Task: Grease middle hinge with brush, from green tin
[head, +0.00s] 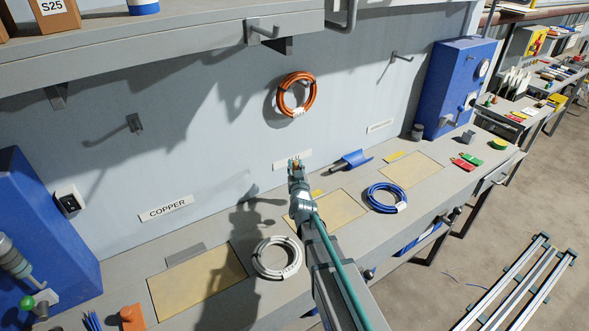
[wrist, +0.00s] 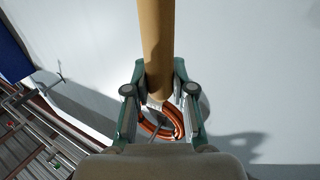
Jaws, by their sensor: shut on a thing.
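My gripper (head: 295,166) is in front of the back wall, below a hanging orange cable coil (head: 297,94). In the wrist view my gripper (wrist: 160,75) is shut on a smooth tan rod (wrist: 156,40), which runs up out of the frame. Only a small brown-orange bit of what I hold shows in the head view. Whether the rod is a brush handle I cannot tell; no bristles show. The orange coil also shows in the wrist view (wrist: 179,122), partly hidden behind the rod's end and the fingers. I cannot make out a green tin or a middle hinge.
The bench carries a white coil (head: 259,262), a blue coil (head: 373,205), tan mats (head: 190,290) and a blue scoop-like piece (head: 350,161). Empty wall hooks (head: 134,124) stick out. A shelf (head: 190,45) overhangs the wall. Blue cabinets (head: 450,80) stand at both sides.

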